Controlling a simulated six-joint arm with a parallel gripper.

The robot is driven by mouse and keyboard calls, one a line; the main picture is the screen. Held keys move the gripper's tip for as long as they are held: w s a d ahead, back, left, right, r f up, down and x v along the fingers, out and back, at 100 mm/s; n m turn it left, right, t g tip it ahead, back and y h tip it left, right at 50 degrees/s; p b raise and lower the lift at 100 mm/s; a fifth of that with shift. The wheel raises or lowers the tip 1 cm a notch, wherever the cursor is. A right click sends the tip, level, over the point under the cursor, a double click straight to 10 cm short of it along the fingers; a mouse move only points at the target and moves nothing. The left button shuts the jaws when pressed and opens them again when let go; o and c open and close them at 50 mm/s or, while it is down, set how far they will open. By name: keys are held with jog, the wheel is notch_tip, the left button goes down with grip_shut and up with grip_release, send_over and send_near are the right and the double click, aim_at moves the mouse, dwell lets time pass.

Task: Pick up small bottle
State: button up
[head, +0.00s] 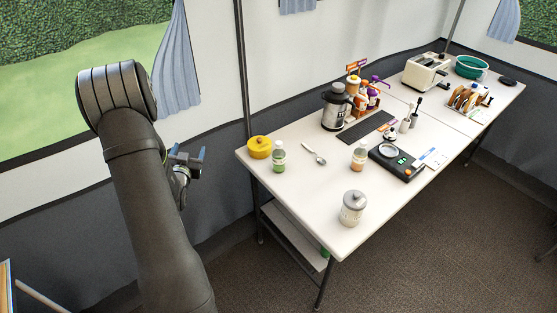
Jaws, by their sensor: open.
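Two small bottles stand upright on the white table in the head view. One small bottle (279,158) has a pale cap and green on it, near the table's left end. The other small bottle (359,156) has a pale cap and orange on it, near the middle of the near table. My gripper (196,158) is open, in the air left of the table and apart from both bottles. It looks empty. My arm hides part of the gripper.
A yellow lidded pot (259,147) stands beside the green bottle, and a spoon (314,154) lies between the bottles. A white lidded jar (352,208) stands at the front edge. A black scale (397,162) is right of the orange bottle. A silver-black appliance (336,108) stands behind.

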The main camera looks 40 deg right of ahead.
jog(key=s+d+f+m+g+h, duration=0.3)
jog(key=s+d+f+g+h, duration=0.1)
jog(key=s+d+f+g, duration=0.15)
jog(key=m+g+h, duration=0.4)
jog(key=g, duration=0.2)
send_near(274, 161)
jog(key=d, duration=0.7)
jog(key=shift+w+d+f, duration=0.15)
jog(key=shift+w, duration=0.15)
jog(key=shift+w+d+r, duration=0.1)
jog(key=shift+w+d, duration=0.1)
jog(key=shift+d, duration=0.7)
jog(key=shift+w+d+r, duration=0.1)
jog(key=shift+w+d, duration=0.05)
jog(key=shift+d, duration=0.75)
jog(key=shift+w+d+r, duration=0.1)
jog(key=shift+w+d, duration=0.1)
jog(key=shift+d, duration=0.7)
jog(key=c, duration=1.1)
